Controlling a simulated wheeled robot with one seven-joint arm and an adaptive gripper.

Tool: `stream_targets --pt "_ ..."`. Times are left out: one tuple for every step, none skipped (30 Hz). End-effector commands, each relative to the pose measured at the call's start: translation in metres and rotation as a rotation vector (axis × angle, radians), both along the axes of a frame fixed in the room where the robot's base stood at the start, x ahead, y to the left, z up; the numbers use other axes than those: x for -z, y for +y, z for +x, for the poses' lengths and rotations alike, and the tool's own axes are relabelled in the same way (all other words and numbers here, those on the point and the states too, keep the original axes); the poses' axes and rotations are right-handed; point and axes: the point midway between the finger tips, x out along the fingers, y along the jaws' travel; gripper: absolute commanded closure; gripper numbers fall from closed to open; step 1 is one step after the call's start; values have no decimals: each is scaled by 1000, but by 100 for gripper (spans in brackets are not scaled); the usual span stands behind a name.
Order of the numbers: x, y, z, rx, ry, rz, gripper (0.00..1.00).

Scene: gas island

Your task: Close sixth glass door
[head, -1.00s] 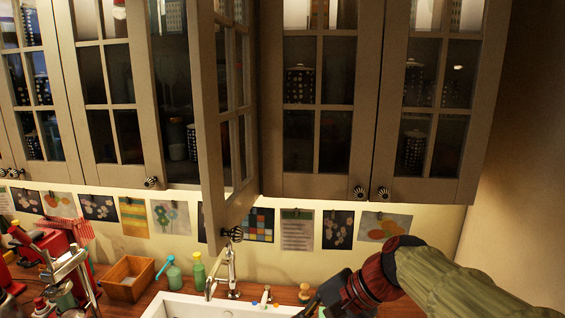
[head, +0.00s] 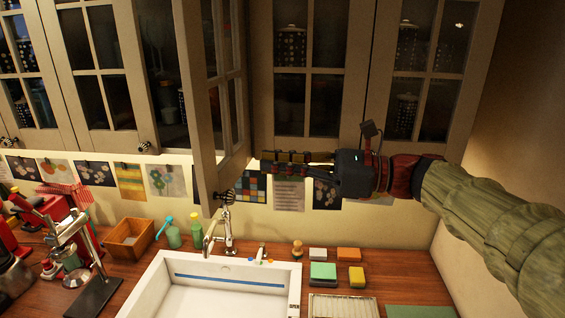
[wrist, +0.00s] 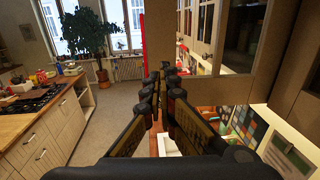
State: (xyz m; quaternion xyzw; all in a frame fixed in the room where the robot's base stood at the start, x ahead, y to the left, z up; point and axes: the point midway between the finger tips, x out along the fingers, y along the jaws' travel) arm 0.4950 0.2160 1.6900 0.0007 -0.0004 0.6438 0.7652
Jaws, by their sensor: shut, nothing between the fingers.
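A glass-paned cabinet door (head: 208,150) stands swung open above the sink, its edge toward me. Its dark knob (head: 224,196) is near the lower end. My gripper (head: 266,159) reaches in from the right, just to the right of this door's lower part, with its fingers pointing left. The fingers are shut and empty; they also show close together in the wrist view (wrist: 166,75). I cannot tell whether the fingertips touch the door. The shut glass door to the right (head: 310,90) is behind my gripper, and its knob is hidden by my gripper.
More shut glass doors (head: 98,80) line the wall on both sides. Below are a white sink (head: 160,285) with a faucet (head: 220,235), bottles, a wooden box (head: 130,238) and sponges (head: 348,255). Room is free above the sink. A floor lane (wrist: 112,100) shows in the wrist view.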

Motion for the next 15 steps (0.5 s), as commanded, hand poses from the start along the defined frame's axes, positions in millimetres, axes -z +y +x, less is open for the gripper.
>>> stream_targets --pt "-1 12 1 -5 1 -1 100" --pt "0 18 2 -6 1 -1 100" --pt "0 26 3 -5 1 -2 100" --pt "0 32 4 -6 1 -2 100" --pt "0 38 5 -5 1 -2 100" --pt "0 45 7 -6 2 -1 100" --pt "0 51 8 -4 2 -1 100" --pt "0 56 9 -5 2 -1 100" --pt "0 63 10 -4 2 -2 100" --pt "0 68 11 -4 2 -2 100" --pt "0 72 11 -4 1 -2 100" --pt "0 77 13 -3 0 -2 100" --pt "0 81 13 -3 0 -2 100" --pt "-1 84 14 -3 -1 -1 100" --pt "-1 88 15 -2 -1 -1 100"
